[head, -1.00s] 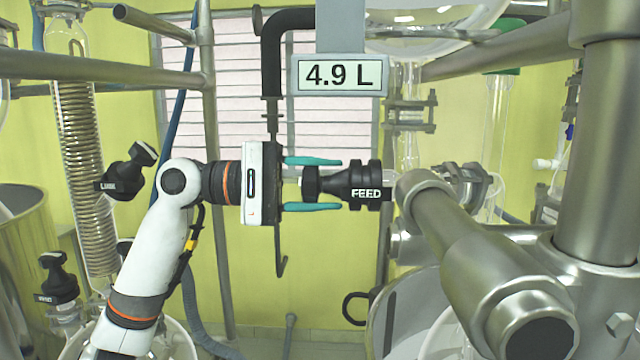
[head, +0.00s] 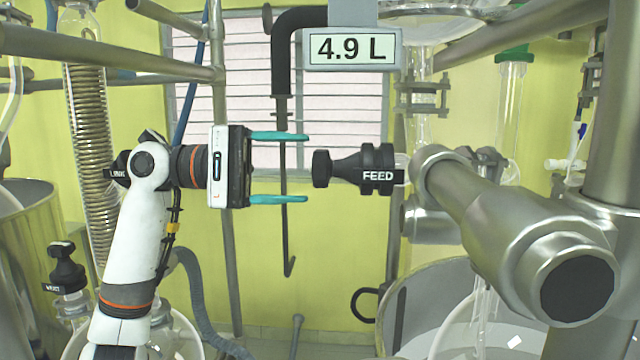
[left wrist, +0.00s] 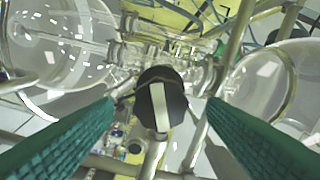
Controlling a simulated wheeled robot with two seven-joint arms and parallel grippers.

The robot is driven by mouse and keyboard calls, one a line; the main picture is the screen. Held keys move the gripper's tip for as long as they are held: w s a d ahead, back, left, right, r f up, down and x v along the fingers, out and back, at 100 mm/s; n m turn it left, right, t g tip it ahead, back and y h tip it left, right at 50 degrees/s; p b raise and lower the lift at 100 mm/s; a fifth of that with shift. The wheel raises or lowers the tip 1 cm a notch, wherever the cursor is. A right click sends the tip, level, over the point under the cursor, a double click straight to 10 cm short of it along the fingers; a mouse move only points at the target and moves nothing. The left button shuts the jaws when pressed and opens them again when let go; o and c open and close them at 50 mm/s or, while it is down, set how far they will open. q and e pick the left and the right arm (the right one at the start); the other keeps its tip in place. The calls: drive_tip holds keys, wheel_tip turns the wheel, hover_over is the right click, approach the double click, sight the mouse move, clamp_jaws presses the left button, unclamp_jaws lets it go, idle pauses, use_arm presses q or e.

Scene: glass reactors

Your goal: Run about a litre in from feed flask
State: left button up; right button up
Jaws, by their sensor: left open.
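The black FEED valve (head: 362,170) has its ribbed body and round knob pointing left toward my left gripper. In the left wrist view its knob (left wrist: 160,100) faces me, with a white bar running nearly upright. My left gripper (head: 306,167) is open and empty, its teal fingers just left of the knob with a small gap. The fingers flank the knob in the left wrist view. A display (head: 352,49) reads 4.9 L. A glass vessel (head: 430,28) is cut off at the top right; I cannot tell whether it is the feed flask. My right gripper is not in view.
A thick steel pipe (head: 500,228) stands close to the valve's right. A black hook-ended rod (head: 284,215) hangs behind the gripper. A coiled glass condenser (head: 90,130) and another black-knobbed valve (head: 66,270) are at the left. A steel vessel (head: 415,300) is below.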

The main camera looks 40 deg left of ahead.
use_arm(q)
drive_tip(key=b+v, duration=0.1)
drive_tip(key=v, duration=0.5)
drive_tip(key=shift+b, duration=0.35)
idle(7.0)
